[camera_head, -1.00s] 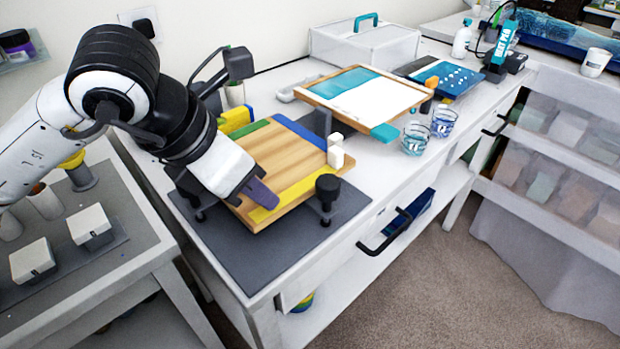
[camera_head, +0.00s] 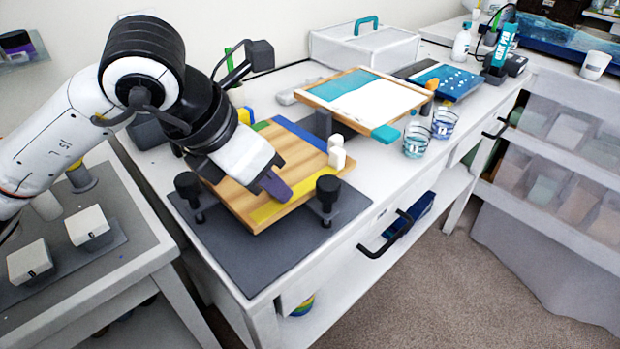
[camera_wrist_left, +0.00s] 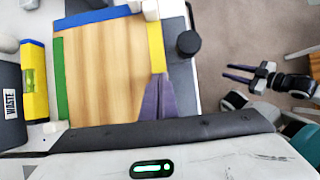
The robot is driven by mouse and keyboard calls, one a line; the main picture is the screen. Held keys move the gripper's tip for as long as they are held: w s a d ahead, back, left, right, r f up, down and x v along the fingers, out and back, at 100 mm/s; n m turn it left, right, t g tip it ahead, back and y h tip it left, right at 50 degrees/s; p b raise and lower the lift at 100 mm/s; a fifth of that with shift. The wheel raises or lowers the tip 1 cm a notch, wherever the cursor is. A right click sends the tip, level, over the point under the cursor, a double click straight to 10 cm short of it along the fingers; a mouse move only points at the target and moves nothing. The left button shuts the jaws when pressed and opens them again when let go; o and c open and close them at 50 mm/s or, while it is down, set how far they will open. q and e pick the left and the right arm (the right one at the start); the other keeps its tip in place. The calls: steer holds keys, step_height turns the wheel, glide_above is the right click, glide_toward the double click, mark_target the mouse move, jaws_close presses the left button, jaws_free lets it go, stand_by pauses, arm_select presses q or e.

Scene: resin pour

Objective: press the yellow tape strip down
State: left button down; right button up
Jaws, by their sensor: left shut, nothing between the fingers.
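A wooden board (camera_head: 240,193) lies on a dark grey mat (camera_head: 250,270) on the bench. The yellow tape strip (camera_head: 305,188) runs along its front edge and also shows in the left wrist view (camera_wrist_left: 155,46). My left gripper (camera_head: 284,195) is shut and empty, its purple fingers pointing down at the strip partway along it. In the left wrist view its fingertips (camera_wrist_left: 158,78) overlap the strip's near part; whether they touch it I cannot tell. My right gripper (camera_wrist_left: 238,73) shows at the right of the left wrist view, open, away from the board.
Blue tape (camera_head: 300,132) and green tape (camera_wrist_left: 61,75) line other edges. Cups (camera_head: 416,141) and a framed panel (camera_head: 385,92) are farther right.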

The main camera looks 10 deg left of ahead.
mark_target(308, 184)
arm_select(q)
steer(key=shift+w+d+f, duration=0.1)
steer(key=shift+w+d, duration=0.5)
steer(key=shift+w, duration=0.1)
steer(key=shift+w, duration=0.1)
steer(key=shift+w+d, duration=0.65)
steer(key=shift+w, duration=0.15)
steer(key=shift+w+d+b, duration=0.45)
steer(key=shift+w+d, duration=0.15)
steer(key=shift+w, duration=0.15)
steer(key=shift+w+d+f, duration=0.15)
steer(key=shift+w+d, duration=0.45)
steer(key=shift+w, duration=0.15)
